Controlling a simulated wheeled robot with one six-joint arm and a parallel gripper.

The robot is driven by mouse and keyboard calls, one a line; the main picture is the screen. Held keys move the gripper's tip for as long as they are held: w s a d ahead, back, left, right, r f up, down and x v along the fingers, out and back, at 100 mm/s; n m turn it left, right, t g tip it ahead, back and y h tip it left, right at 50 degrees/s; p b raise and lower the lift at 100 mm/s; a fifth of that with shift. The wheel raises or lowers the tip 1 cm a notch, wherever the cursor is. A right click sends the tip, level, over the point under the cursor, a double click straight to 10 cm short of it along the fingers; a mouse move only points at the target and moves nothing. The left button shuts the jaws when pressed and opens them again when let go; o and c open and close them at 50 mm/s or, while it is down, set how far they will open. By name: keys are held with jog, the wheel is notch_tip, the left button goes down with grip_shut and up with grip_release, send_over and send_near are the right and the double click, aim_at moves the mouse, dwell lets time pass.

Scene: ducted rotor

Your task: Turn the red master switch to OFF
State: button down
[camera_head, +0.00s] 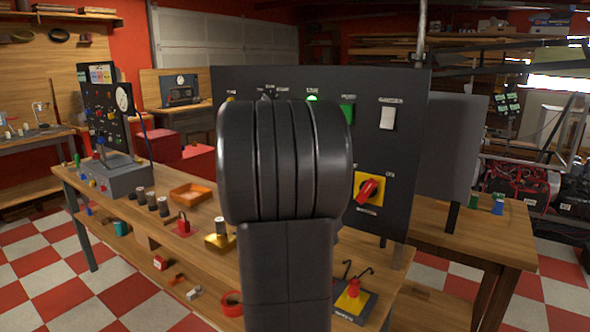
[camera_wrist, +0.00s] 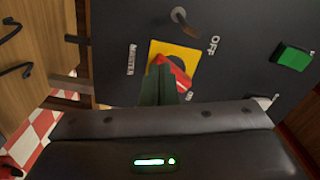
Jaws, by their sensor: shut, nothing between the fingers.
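The red master switch (camera_head: 368,190) is a rotary handle on a yellow plate (camera_head: 376,178), low on the dark upright panel. In the head view its handle slants from lower left to upper right. In the wrist view the red handle (camera_wrist: 181,75) sits on the same yellow plate (camera_wrist: 157,48), between the words MASTER and OFF. My gripper (camera_wrist: 160,72) shows dark green fingers, shut and empty, in front of the handle and covering part of it. I cannot tell whether they touch. In the head view my arm hides the gripper.
The panel (camera_head: 395,85) also carries a green button (camera_head: 347,112) and a white rocker switch (camera_head: 387,118). The wooden bench (camera_head: 480,235) bears an orange tray (camera_head: 193,193), a red padlock (camera_head: 183,225) and a yellow-based red item (camera_head: 351,298) below the panel.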

aim_at(366, 191)
jog(key=w+d+f+n+p, duration=0.2)
jog(key=w+d+n+p, duration=0.2)
jog(key=n, duration=1)
jog(key=shift+d+n+p, duration=0.3)
jog(key=shift+d+p, duration=0.1)
jog(key=shift+d+r, duration=0.1)
jog(key=shift+r, duration=0.15)
dwell(0.6)
jog(key=shift+s+d+f, duration=0.1)
jog(key=shift+s+d, duration=0.05)
jog(key=shift+d, duration=0.1)
jog(key=shift+s+d+f+b, duration=0.15)
jog(key=shift+s+d+b, duration=0.4)
jog(key=shift+b, duration=0.35)
jog(key=shift+s+d+b, duration=0.15)
jog(key=shift+d+b, duration=0.15)
jog(key=shift+d, duration=0.15)
jog(key=shift+s+d+r, duration=0.25)
jog(key=shift+s+d, duration=0.05)
jog(key=shift+d, duration=0.15)
